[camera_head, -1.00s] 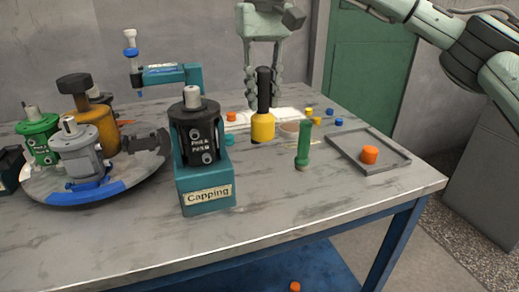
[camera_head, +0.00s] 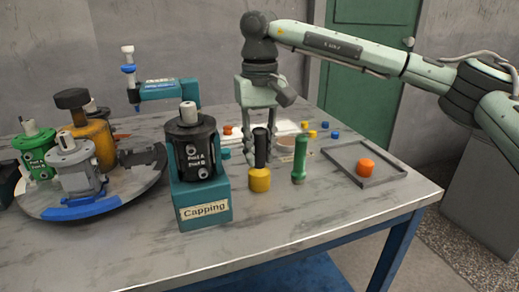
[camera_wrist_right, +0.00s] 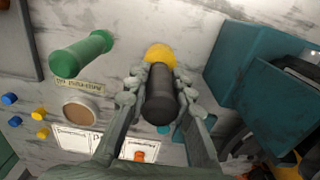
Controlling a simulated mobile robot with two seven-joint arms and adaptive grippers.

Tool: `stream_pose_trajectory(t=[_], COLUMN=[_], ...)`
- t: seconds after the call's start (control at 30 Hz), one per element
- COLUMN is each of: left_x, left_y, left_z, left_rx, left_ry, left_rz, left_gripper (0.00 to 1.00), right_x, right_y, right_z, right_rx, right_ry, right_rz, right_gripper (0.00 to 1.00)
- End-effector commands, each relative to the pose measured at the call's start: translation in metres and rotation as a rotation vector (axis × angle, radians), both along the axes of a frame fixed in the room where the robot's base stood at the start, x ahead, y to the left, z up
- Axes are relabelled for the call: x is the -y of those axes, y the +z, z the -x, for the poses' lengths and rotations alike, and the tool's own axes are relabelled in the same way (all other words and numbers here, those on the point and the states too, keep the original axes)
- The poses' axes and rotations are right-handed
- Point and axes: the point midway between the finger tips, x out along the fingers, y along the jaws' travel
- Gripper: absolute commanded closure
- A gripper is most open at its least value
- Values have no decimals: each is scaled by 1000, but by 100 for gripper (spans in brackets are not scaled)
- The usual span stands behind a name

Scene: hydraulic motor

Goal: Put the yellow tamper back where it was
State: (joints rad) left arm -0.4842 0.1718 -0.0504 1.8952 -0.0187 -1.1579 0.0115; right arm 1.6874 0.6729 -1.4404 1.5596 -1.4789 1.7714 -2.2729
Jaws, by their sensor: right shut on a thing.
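The yellow tamper (camera_head: 260,180) has a yellow base and a black handle. It is upright near the middle of the table, between the Capping stand and the green tamper (camera_head: 299,165). My right gripper (camera_head: 259,160) comes down from above with its fingers shut around the black handle. In the right wrist view the handle (camera_wrist_right: 160,102) is between the fingers and the yellow base (camera_wrist_right: 160,54) is beyond it. I cannot tell whether the base touches the table. A round tan spot (camera_wrist_right: 80,110) lies near the green tamper, beside a small label. My left gripper is not in view.
The teal Capping stand (camera_head: 204,200) with a black motor is at the left of the tamper. A turntable (camera_head: 130,190) with several motors is farther left. A grey tray (camera_head: 388,180) with an orange cap is at right. Small coloured caps and white sheets lie behind.

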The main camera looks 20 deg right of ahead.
Motion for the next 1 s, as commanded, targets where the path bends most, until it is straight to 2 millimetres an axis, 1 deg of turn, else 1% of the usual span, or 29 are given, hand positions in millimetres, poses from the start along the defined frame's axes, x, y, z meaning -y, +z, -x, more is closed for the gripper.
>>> stream_pose_trajectory(t=[0.03, 0.07, 0.2, 0.47, 0.57, 0.6, 0.67, 0.77, 1.0], left_x=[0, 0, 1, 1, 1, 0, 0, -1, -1], left_y=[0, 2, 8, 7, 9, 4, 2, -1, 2], left_z=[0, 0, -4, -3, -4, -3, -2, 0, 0], left_rx=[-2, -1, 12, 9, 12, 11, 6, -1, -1], left_ry=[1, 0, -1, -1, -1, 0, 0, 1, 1], left_rz=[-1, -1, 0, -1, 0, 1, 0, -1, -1], left_gripper=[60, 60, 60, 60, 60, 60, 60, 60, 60], right_x=[0, 0, 0, 0, 0, 0, 0, -1, -1], right_y=[-1, -2, -1, -1, 4, 7, 15, 34, 87], right_z=[0, 0, 0, 0, 0, 0, -1, -1, -1], right_rx=[1, -1, -1, 0, 1, 2, 3, 3, 2], right_ry=[0, 0, 0, 0, 0, 0, -1, 0, 0], right_rz=[-1, 0, 0, 0, 0, -1, -2, -2, -1], right_gripper=[100, 74, 57, 57, 57, 57, 57, 57, 57])
